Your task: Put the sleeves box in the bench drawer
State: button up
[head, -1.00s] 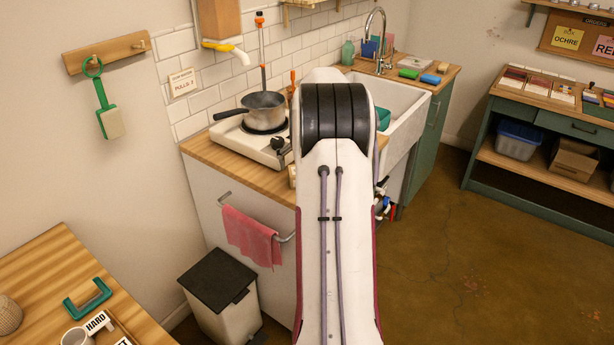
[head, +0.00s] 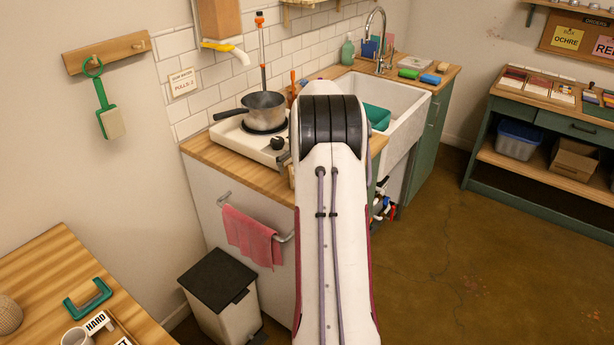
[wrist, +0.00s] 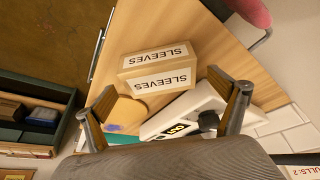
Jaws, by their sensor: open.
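The sleeves box (wrist: 158,68), tan with white SLEEVES labels, stands on the wooden counter (wrist: 205,35) in the wrist view. My gripper (wrist: 162,82) is open, its two fingers spread to either side of the box in that picture. I cannot tell the height gap between fingers and box. In the head view my arm hides my gripper and most or all of the box. The green bench (head: 480,165) stands at the right, and its drawer (head: 571,128) looks shut.
A hob (head: 248,142) with a saucepan (head: 263,112) is on the counter near the box. The sink (head: 405,105) lies beyond my arm. A pink towel (head: 250,238) hangs at the counter front above a bin (head: 222,300). Floor (head: 440,270) before the bench is clear.

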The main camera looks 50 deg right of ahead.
jog(key=shift+x, duration=1.05)
jog(key=c, duration=1.4)
jog(key=shift+r, duration=0.1)
jog(key=shift+r, duration=5)
